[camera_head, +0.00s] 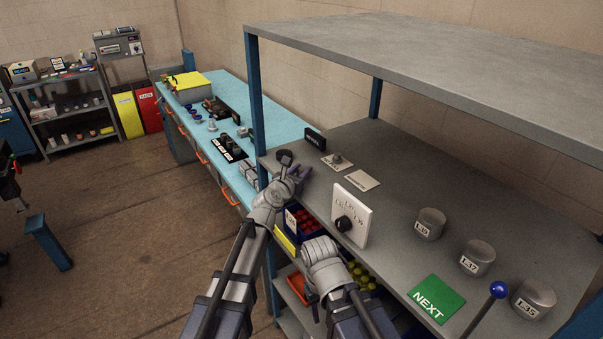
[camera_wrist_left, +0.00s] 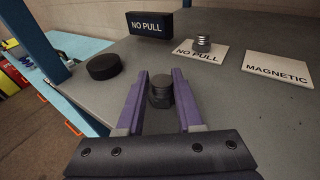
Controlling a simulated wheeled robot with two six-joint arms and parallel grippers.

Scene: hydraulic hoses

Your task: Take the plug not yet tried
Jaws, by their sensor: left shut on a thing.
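My left gripper (camera_wrist_left: 160,98) is shut on a dark grey ribbed plug (camera_wrist_left: 161,91), which stands upright between the purple fingers just above or on the grey shelf. In the head view the left gripper (camera_head: 291,178) is at the shelf's near left end, and the plug is hard to make out there. Another metal plug (camera_wrist_left: 202,43) stands on a white NO PULL card (camera_wrist_left: 190,53); it also shows in the head view (camera_head: 337,158). A white MAGNETIC card (camera_wrist_left: 276,69) beside it is bare. My right arm's wrist is seen, its fingers hidden.
A black disc (camera_wrist_left: 104,66) lies left of the left gripper. A black NO PULL block (camera_wrist_left: 150,24) stands behind. A dial plate (camera_head: 351,216), several grey labelled cylinders, a green NEXT pad (camera_head: 436,299) and a blue-knobbed lever (camera_head: 498,289) occupy the shelf's right side.

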